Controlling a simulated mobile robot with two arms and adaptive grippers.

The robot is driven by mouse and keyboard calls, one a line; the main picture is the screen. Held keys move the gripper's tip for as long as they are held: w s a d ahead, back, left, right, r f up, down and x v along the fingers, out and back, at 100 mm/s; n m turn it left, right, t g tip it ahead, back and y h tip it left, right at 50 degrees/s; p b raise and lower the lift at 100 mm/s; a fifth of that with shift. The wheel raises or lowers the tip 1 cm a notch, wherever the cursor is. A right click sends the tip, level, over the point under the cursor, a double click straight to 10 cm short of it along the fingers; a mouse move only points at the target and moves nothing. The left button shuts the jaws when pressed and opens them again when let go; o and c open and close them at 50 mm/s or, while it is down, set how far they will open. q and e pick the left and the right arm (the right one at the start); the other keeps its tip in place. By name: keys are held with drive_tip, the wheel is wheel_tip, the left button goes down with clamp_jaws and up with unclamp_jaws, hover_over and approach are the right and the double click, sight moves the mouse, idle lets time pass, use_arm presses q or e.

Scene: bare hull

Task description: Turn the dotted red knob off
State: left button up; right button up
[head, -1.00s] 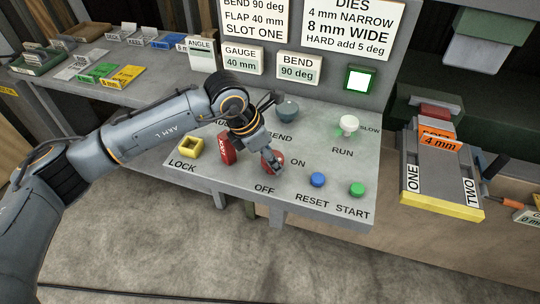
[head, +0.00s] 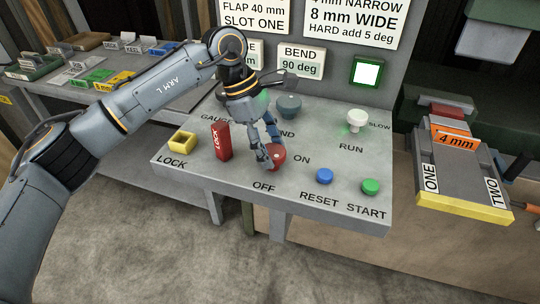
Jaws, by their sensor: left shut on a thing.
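The red knob (head: 277,156) sits on the sloped grey control panel, with the labels ON to its right and OFF below it. A pale dot shows on its top. My left gripper (head: 270,155) comes down from above and is shut on the knob; its fingers hide part of the knob's left and back. My right gripper is not in view.
Close left of the gripper stand a red LOCK block (head: 221,140) and a yellow square socket (head: 183,141). A teal knob (head: 288,106) is behind, a white knob (head: 357,120) right. Blue (head: 324,176) and green (head: 370,187) buttons line the front edge.

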use_arm(q)
drive_tip(key=m+g+b, duration=0.1)
drive_tip(key=m, duration=0.2)
drive_tip(key=shift+d+f+m+y, duration=0.1)
drive_tip(key=shift+f+m+y, duration=0.05)
drive_tip(key=shift+m+y, duration=0.25)
drive_tip(key=m, duration=0.2)
drive_tip(key=m+g+y, duration=0.1)
drive_tip(key=m, duration=0.1)
drive_tip(key=shift+w+m+y, duration=0.1)
drive_tip(key=shift+m+y, duration=0.2)
drive_tip(key=shift+g, duration=0.3)
drive_tip(key=o, duration=1.1)
drive_tip(key=shift+d, duration=0.1)
drive_tip(key=shift+o, duration=0.2)
